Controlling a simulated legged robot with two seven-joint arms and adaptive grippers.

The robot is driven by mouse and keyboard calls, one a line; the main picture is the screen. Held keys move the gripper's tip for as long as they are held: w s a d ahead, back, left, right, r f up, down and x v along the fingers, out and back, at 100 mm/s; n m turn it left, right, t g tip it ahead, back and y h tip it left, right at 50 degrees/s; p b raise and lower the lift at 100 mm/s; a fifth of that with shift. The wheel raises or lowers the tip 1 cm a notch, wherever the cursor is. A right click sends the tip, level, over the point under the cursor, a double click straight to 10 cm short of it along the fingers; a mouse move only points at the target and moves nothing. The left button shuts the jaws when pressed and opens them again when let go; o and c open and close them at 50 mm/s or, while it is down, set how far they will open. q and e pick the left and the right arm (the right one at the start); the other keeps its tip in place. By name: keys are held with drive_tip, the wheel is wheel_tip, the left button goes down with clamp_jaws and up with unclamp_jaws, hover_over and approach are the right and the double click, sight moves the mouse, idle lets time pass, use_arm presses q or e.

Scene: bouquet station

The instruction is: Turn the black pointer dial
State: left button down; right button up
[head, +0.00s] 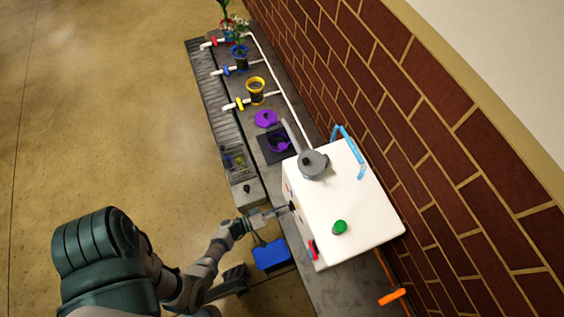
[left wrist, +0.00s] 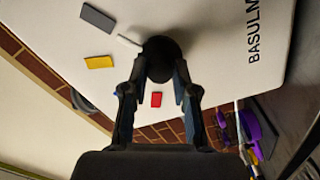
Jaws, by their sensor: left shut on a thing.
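The black pointer dial (left wrist: 158,52) is a round black knob on the white machine's side face. In the left wrist view a thin pale pointer (left wrist: 128,41) shows at its upper left. My left gripper (left wrist: 160,78) has its two fingers on either side of the dial and is shut on it. In the head view my left gripper (head: 282,210) reaches the side of the white machine (head: 350,200) from the left, and the dial is mostly hidden behind the fingers. My right gripper cannot be made out.
The machine has a grey lidded part (head: 313,163) and a green button (head: 340,227) on top. A blue box (head: 271,255) lies below my left gripper. A brick wall runs behind.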

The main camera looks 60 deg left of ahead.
use_arm(q)
drive_tip(key=shift+s+d+f+m, duration=0.15)
drive_tip(key=shift+d+f+m, duration=0.15)
drive_tip(key=shift+f, duration=0.05)
idle(0.3)
drive_tip(key=c, duration=1)
unclamp_jaws()
drive_tip(key=shift+o, duration=0.5)
drive_tip(key=shift+a, duration=0.1)
drive_tip(key=shift+a+r, duration=0.1)
drive_tip(key=shift+r, duration=0.1)
